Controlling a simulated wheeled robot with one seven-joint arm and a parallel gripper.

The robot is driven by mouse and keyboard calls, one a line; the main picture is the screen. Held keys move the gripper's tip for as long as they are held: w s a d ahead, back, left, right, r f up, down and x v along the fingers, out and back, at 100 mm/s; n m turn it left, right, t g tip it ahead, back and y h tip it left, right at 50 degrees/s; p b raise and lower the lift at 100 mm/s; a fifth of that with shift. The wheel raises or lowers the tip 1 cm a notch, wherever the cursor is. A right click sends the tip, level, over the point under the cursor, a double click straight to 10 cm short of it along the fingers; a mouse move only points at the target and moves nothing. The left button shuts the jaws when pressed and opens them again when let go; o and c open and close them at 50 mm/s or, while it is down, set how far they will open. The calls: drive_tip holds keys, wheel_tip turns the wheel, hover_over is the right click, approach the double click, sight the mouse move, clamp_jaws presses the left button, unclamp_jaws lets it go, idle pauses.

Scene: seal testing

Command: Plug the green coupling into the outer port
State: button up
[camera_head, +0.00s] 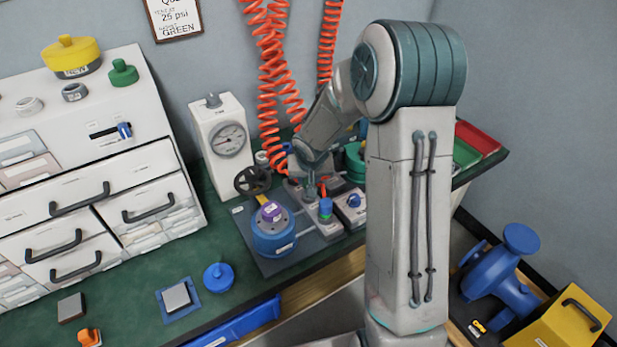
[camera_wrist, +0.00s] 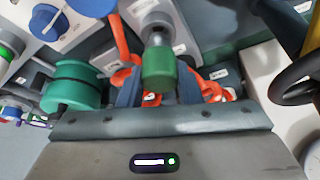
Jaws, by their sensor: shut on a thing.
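The green coupling (camera_wrist: 159,70) is between the two dark fingers of my gripper (camera_wrist: 159,92), which is shut on it, in the wrist view. A metal neck shows at its far end, in line with a grey-green cylindrical fitting (camera_wrist: 152,12). I cannot tell whether the neck is seated in that fitting, or whether the fitting is the outer port. In the head view my gripper is low over the grey test plate (camera_head: 290,250), and my arm partly hides the area.
A blue chamber with a purple top (camera_head: 273,236), a black handwheel (camera_head: 252,181) and a box with a blue knob (camera_head: 350,207) crowd the area. A white gauge box (camera_head: 222,140) stands behind. Orange coiled hoses (camera_head: 270,60) hang close. The green bench is clearer at front left.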

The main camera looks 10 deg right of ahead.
drive_tip(key=shift+f+b, duration=0.8)
drive_tip(key=o, duration=1.1)
drive_tip(key=p+v, duration=0.3)
drive_tip(key=v, duration=1)
drive_tip(key=shift+r+p, duration=0.4)
drive_tip(key=shift+r, duration=0.05)
drive_tip(key=shift+s, duration=0.1)
